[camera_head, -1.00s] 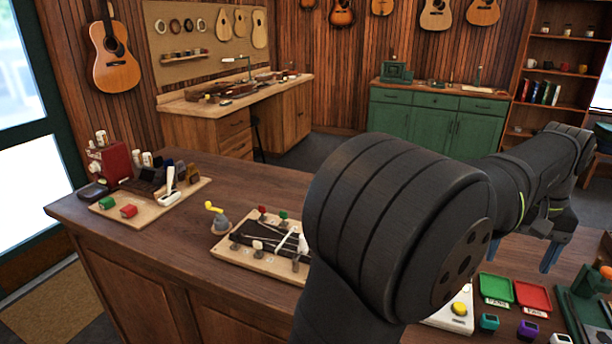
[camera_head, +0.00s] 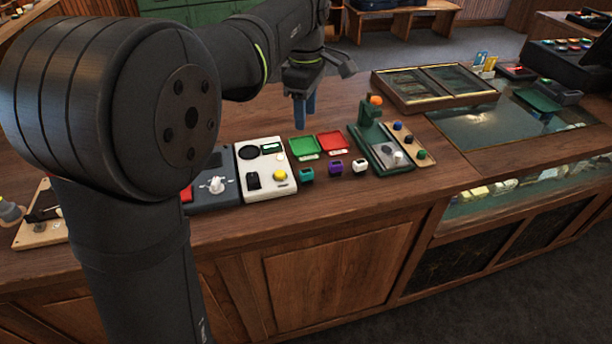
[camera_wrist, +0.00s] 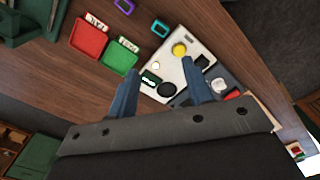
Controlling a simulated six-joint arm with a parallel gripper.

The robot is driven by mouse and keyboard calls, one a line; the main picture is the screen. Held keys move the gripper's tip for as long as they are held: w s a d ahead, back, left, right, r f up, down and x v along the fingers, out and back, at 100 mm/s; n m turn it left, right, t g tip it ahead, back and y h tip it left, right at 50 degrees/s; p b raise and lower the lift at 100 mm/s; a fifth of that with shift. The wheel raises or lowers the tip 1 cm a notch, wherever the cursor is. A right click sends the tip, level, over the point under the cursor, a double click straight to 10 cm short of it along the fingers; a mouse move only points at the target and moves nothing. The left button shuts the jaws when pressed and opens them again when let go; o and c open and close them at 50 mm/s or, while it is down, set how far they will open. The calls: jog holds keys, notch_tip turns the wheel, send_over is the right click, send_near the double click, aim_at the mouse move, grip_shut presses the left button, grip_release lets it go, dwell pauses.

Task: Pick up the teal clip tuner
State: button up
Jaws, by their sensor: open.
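The teal clip tuner (camera_head: 307,173) sits on the wooden counter in front of the green tray, left of a purple tuner (camera_head: 335,167) and a white tuner (camera_head: 360,165). In the wrist view the teal tuner (camera_wrist: 160,28) lies near the top middle, beyond my fingertips, with the purple tuner (camera_wrist: 124,6) at the top edge. My gripper (camera_head: 304,112) hangs above the counter behind the trays, fingers pointing down. In the wrist view my gripper (camera_wrist: 162,78) is open, with nothing held between its two blue fingers. It is apart from the teal tuner.
A green tray (camera_head: 305,147) and a red tray (camera_head: 332,142) stand behind the tuners. A white device with a yellow knob (camera_head: 263,168) is to the left. A green stand (camera_head: 371,133) is to the right. Bare counter lies along the front edge.

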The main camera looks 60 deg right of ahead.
jog(key=n, duration=0.8)
send_over(306, 171)
notch_tip(306, 171, down, 12)
jog(key=shift+w+d+f, duration=0.1)
jog(key=shift+f, duration=2.75)
grip_shut()
jog(key=shift+r, duration=0.1)
